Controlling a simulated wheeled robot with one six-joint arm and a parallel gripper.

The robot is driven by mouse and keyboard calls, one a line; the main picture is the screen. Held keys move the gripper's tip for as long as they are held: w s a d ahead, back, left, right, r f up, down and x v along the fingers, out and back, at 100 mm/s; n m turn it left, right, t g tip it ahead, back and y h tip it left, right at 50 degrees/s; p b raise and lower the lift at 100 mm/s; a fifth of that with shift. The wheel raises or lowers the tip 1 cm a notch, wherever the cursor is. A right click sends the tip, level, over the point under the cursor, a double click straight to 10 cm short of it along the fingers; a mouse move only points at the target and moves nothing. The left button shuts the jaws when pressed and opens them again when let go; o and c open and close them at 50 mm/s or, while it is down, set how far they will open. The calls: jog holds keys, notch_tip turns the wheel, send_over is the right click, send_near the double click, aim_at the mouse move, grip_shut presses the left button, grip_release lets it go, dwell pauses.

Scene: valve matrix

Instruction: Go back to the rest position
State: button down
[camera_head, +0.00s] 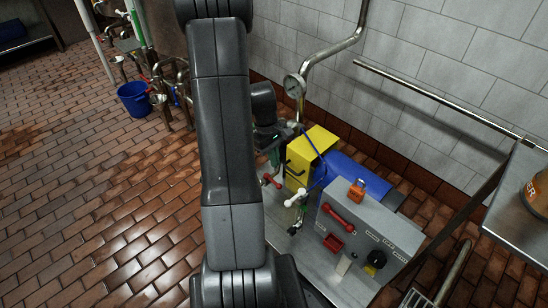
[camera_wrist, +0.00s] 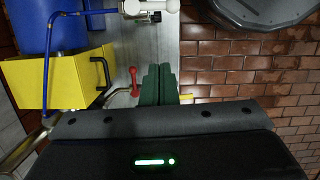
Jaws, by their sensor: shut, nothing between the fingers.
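My gripper (camera_wrist: 158,82) shows in the wrist view as two green fingers pressed together, with nothing between them. In the head view my dark arm crosses the middle, and the gripper end (camera_head: 274,156) is partly hidden behind it, above the valve bench. A red lever handle (camera_wrist: 134,80) shows just left of the fingers in the wrist view; a red handle (camera_head: 271,181) also shows below the gripper in the head view. I cannot tell the exact gap, but the fingers hold nothing.
A yellow box (camera_head: 313,155) and a grey panel (camera_head: 370,228) with red handles stand on the bench. A white valve handle (camera_head: 296,199) sits between them. A curved pipe with a gauge (camera_head: 294,86) rises behind. A blue bucket (camera_head: 134,99) stands left; tiled floor there is open.

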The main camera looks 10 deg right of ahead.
jog(key=shift+f, duration=0.1)
jog(key=a+b+x, duration=0.1)
jog(key=b+x, duration=0.1)
jog(key=x, duration=0.6)
jog(key=d+f+m+y+b, duration=0.1)
jog(key=d+m+b, duration=0.1)
jog(key=m, duration=0.6)
jog(key=w+d+f+m+y+b, duration=0.1)
jog(key=d+m+y+b, duration=0.1)
jog(key=d+m, duration=0.3)
jog(key=m, duration=0.3)
jog(key=shift+w+f, duration=0.2)
jog(key=shift+f, duration=0.1)
jog(key=shift+d, duration=0.1)
